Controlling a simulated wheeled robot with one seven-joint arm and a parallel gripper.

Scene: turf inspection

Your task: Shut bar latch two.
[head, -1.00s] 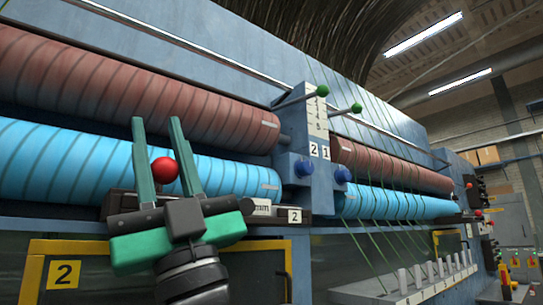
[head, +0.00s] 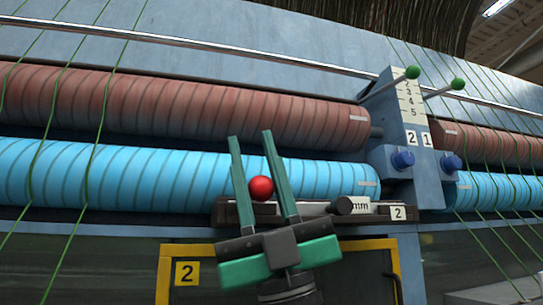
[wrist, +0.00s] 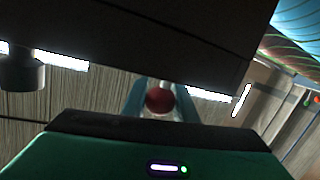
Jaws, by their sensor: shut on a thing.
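Bar latch two (head: 315,209) is a dark horizontal rail with a scale marked "mm", a grey cylinder and a "2" plate (head: 398,213) at its right end. Its red ball knob (head: 261,188) is near the rail's left part. My gripper (head: 252,165) has its two teal fingers on either side of the knob and is shut on it. In the wrist view the red knob (wrist: 160,99) sits between the fingers. The joint between knob and rail is hidden, so I cannot tell the latch's exact position.
A brown roller (head: 200,105) and a blue roller (head: 150,178) run above the rail. A blue post (head: 395,130) carries green-tipped levers (head: 412,73) and blue knobs. A yellow-framed panel (head: 170,275) marked 2 lies below. Green yarns hang in front at left and right.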

